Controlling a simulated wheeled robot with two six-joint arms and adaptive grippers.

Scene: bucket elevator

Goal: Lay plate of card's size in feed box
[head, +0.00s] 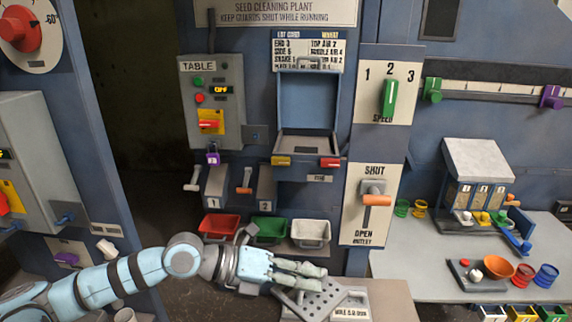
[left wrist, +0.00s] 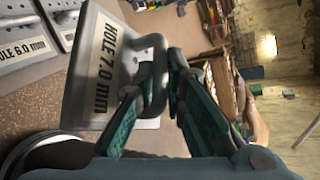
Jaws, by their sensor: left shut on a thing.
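My left gripper (head: 318,270) is low in the middle of the head view. In the left wrist view, the gripper (left wrist: 166,90) is shut on the grey loop handle of a grey plate (left wrist: 112,70) marked "HOLE 7.0 mm". In the head view a perforated plate (head: 312,302) shows under the fingers, partly hidden by them. The lot card (head: 307,50) reads "WHEAT"; its plate line is too small to read. Below it is an open box-like recess (head: 308,100), which looks like the feed box. My right gripper is not in view.
Another plate marked "HOLE 6.0 mm" (left wrist: 25,55) lies beside the held one. Red (head: 218,226), green (head: 270,230) and white (head: 310,233) bins stand under the machine. The outlet lever (head: 376,199) juts out at right. A grey bench (head: 440,285) holds small containers.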

